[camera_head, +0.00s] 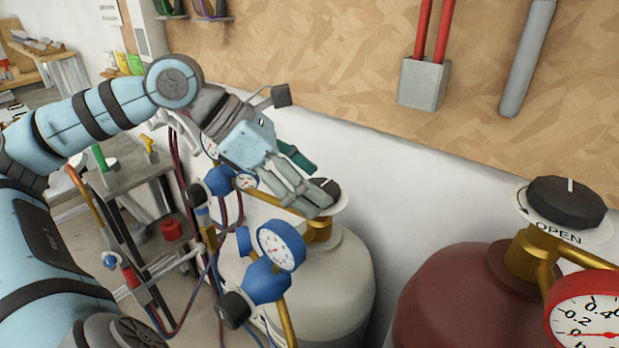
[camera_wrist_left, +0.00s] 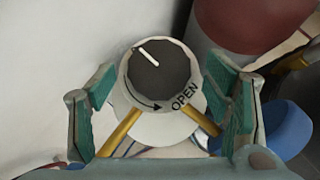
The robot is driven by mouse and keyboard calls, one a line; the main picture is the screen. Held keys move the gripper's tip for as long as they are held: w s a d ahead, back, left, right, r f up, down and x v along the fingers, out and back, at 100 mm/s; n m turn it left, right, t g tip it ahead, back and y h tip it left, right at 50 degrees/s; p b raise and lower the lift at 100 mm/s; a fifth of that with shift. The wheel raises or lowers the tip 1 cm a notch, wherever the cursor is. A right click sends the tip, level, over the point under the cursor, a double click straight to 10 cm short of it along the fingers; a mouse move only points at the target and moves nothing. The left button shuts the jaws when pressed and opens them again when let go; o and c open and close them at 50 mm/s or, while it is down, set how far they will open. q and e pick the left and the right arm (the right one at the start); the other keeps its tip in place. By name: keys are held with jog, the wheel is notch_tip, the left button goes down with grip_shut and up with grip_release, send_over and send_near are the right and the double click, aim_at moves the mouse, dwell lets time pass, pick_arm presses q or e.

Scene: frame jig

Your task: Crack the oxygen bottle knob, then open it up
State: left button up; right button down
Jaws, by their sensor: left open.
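The oxygen bottle (camera_head: 335,275) is the pale grey-white cylinder in the middle of the head view, with brass fittings and blue regulators. Its dark round knob (camera_wrist_left: 160,72) has a white pointer line toward the upper left in the left wrist view. A white dial plate (camera_wrist_left: 165,125) under the knob carries an arrow and the word OPEN. My left gripper (camera_head: 318,190) is at the knob, partly hiding it in the head view. In the wrist view its green-padded fingers (camera_wrist_left: 165,105) are open, one on each side of the knob, with gaps visible. My right gripper is not in view.
A dark red bottle (camera_head: 450,300) with its own black knob (camera_head: 567,200) and red gauge (camera_head: 585,310) stands at the right. A blue gauge (camera_head: 281,246) and hoses stand in front of the pale bottle. A cart (camera_head: 130,175) stands at the left, and a wall runs behind.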

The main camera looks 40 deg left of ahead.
pick_arm(q)
jog(key=shift+d, duration=0.1)
jog(key=shift+c, duration=0.2)
jog(key=shift+f, duration=0.1)
jog(key=c, duration=1.1)
